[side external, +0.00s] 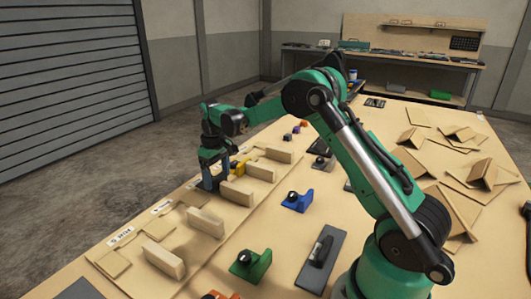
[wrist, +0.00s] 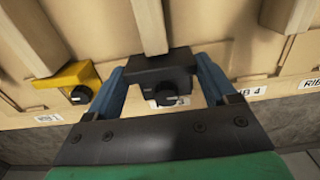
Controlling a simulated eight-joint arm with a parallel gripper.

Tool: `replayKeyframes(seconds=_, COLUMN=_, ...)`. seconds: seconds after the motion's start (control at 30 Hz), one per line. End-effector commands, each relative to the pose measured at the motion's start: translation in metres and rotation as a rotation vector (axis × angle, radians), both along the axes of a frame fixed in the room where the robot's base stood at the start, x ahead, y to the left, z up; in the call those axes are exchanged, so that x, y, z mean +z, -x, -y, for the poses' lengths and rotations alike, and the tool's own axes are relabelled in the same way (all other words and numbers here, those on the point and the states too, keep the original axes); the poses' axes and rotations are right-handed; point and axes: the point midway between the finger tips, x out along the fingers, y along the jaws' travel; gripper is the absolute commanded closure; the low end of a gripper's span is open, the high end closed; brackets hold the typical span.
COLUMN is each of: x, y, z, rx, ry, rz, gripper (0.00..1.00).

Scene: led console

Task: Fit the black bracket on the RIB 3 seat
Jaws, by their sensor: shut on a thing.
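The black bracket (wrist: 158,72), with a round black knob, is between the blue fingers of my gripper (wrist: 161,66) in the wrist view. My gripper is shut on it. In the side view my gripper (side external: 212,182) points down at the seat row, and the bracket is mostly hidden. The bracket is at the end of a wooden rib, over a partly covered label (wrist: 172,102), left of the RIB 4 label (wrist: 252,91). Whether it touches the seat or is fully down I cannot tell.
A yellow bracket (wrist: 68,76) sits on the neighbouring seat to the left in the wrist view. Upright wooden ribs (side external: 206,222) line the board. Blue (side external: 298,201) and green (side external: 251,265) brackets lie on the table. Folded cardboard pieces (side external: 481,174) are at the right.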

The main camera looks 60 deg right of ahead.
Motion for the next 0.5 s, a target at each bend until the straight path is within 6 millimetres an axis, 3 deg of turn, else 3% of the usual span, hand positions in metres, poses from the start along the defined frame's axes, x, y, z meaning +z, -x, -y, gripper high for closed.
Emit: replayKeyframes(seconds=0.5, x=-0.0064, y=-0.0001, z=0.0000, rx=0.000, ry=0.000, rz=0.000, gripper=0.81)
